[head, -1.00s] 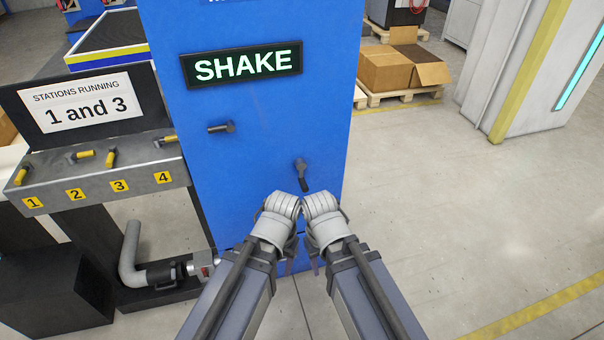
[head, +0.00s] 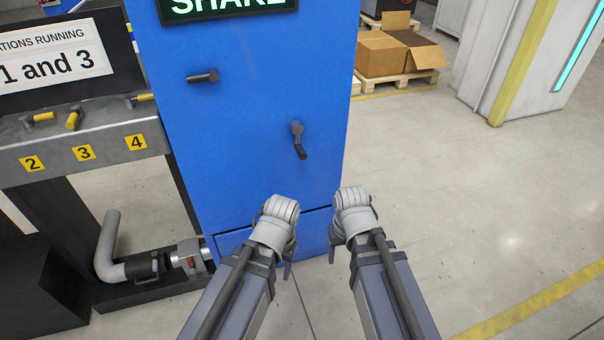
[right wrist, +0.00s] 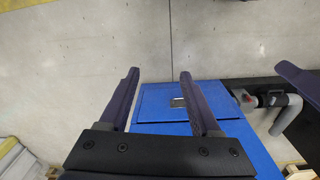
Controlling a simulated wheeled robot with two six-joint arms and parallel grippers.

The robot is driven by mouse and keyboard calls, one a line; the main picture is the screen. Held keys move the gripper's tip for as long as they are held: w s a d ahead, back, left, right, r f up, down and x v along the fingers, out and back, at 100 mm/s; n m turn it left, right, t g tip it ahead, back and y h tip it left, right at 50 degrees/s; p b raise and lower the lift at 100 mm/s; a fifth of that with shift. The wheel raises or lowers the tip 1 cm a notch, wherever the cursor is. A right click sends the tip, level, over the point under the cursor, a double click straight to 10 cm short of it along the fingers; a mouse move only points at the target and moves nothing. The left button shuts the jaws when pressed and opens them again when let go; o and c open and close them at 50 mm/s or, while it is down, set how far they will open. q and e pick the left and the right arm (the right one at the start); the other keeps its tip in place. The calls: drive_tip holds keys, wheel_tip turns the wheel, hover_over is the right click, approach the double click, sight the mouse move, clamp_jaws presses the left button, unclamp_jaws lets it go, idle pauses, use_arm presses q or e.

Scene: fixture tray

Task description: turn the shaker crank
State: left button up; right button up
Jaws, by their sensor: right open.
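The blue shaker cabinet (head: 245,110) stands ahead in the head view under a partly cut-off SHAKE sign (head: 228,6). Two dark handles project from its front: one at upper left (head: 202,76), pointing sideways, and a crank-like one at lower right (head: 299,140), its grip hanging down. I cannot tell for sure which is the shaker crank. My right gripper (head: 333,252) is below and right of the lower handle, apart from it. Its spread, empty fingers show in the right wrist view (right wrist: 160,100). My left gripper (head: 287,268) is below the handles, its jaws mostly hidden by its wrist.
A bench (head: 90,130) with yellow-handled levers and numbered labels stands left, below a sign (head: 50,68) reading "1 and 3". A grey pipe (head: 108,245) with a valve lies low beside the cabinet. Cartons (head: 385,55) sit on a pallet behind. The floor at right is clear.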

wheel_tip(320, 180, down, 7)
drive_tip(key=w+m+b, duration=0.1)
drive_tip(key=w+b, duration=0.1)
drive_tip(key=b, duration=0.3)
drive_tip(key=m+t+y+b, duration=0.7)
drive_tip(key=m+t, duration=1)
drive_tip(key=m, duration=1.4)
approach(303, 157)
drive_tip(key=w+a+h, duration=0.1)
drive_tip(key=w+a, duration=0.1)
drive_tip(key=w, duration=0.1)
drive_tip(key=shift+d+b+x, duration=0.1)
drive_tip(key=shift+b+x, duration=0.15)
drive_tip(key=shift+x, duration=1.8)
drive_tip(key=shift+d+b+x, duration=0.15)
drive_tip(key=shift+b+x, duration=0.05)
drive_tip(key=shift+x, duration=1.85)
use_arm(q)
wheel_tip(303, 157, down, 15)
drive_tip(key=shift+f, duration=0.2)
use_arm(e)
drive_tip(key=shift+r, duration=0.25)
